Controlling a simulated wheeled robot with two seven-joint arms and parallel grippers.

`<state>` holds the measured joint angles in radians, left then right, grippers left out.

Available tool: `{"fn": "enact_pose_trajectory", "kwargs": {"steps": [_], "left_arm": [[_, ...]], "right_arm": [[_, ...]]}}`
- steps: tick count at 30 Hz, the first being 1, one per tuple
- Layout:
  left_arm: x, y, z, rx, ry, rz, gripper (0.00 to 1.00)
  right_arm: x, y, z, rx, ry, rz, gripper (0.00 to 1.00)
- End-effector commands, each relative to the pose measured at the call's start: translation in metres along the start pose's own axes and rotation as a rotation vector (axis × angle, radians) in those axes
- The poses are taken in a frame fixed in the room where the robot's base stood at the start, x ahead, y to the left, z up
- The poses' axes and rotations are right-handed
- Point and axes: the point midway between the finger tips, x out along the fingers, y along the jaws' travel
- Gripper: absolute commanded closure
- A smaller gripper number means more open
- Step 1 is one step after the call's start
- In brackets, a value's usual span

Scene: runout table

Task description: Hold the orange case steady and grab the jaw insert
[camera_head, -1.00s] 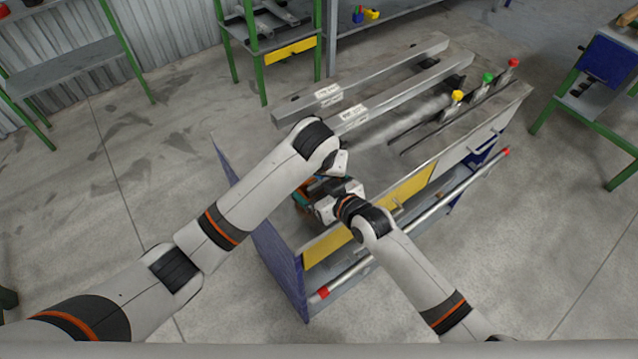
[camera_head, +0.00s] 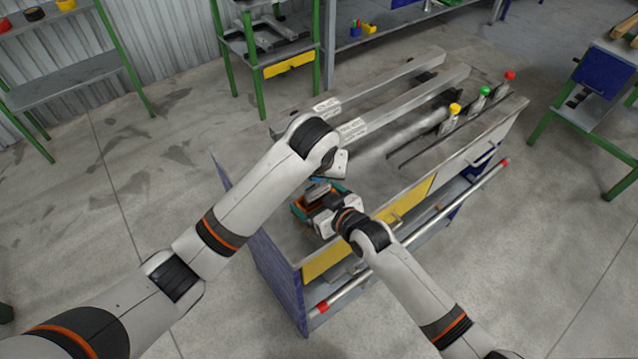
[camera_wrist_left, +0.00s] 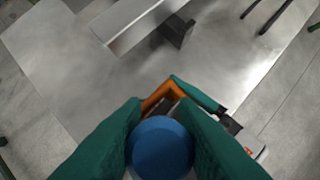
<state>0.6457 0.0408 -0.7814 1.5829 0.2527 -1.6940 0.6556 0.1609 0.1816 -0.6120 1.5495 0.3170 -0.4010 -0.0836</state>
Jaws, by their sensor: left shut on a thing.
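The orange case (camera_head: 299,211) sits at the near left corner of the table, partly covered by my arms. In the left wrist view its orange rim (camera_wrist_left: 160,94) shows past the fingers. My left gripper (camera_wrist_left: 160,132), with green fingers, is shut on a blue round piece, seemingly the jaw insert (camera_wrist_left: 161,150), above the case. My right gripper (camera_head: 322,205) is at the case, and a green finger (camera_wrist_left: 199,94) lies along the case's side. Whether its jaws are closed on the case is hidden. My left fingertips are mostly hidden in the head view.
Two long metal bars (camera_head: 395,95) lie along the far side of the table (camera_head: 375,172). Yellow, green and red capped posts (camera_head: 455,108) stand at the right. A rail with red ends (camera_head: 430,220) runs along the front. The tabletop middle is clear.

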Motion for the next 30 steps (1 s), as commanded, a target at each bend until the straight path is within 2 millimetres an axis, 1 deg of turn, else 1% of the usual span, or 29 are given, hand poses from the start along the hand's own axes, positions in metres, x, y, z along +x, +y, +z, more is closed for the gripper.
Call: {"fn": "enact_pose_trajectory", "kwargs": {"steps": [1,3,6,9,13,20,21,22,30], "left_arm": [[-0.012,-0.001,0.006,0.001,-0.007,-0.004,1.00],[-0.024,-0.001,0.011,0.000,-0.007,-0.004,1.00],[-0.040,-0.001,0.017,0.000,-0.006,-0.004,1.00],[-0.050,-0.001,0.021,-0.001,-0.004,-0.003,1.00],[-0.057,-0.001,0.024,-0.001,-0.003,-0.003,1.00],[-0.058,-0.001,0.024,0.000,-0.003,-0.003,1.00],[-0.058,-0.001,0.024,0.000,-0.003,-0.003,1.00],[-0.058,-0.001,0.024,0.000,-0.003,-0.003,1.00],[-0.058,-0.001,0.024,0.000,-0.003,-0.003,1.00]], "right_arm": [[0.000,0.000,-0.001,0.000,0.002,0.000,0.31],[0.000,0.000,-0.001,0.000,0.002,0.000,0.31],[0.000,0.000,-0.001,0.000,0.003,0.000,0.31],[0.000,0.000,-0.001,0.000,0.003,0.000,0.31],[0.000,0.000,-0.001,0.001,0.003,0.000,0.31],[0.000,0.000,-0.001,0.001,0.003,0.000,0.31],[0.000,0.000,-0.001,0.001,0.003,0.000,0.02],[0.000,0.000,-0.001,0.001,0.003,0.000,0.00],[-0.003,0.000,-0.001,0.000,0.002,0.000,0.00]]}}
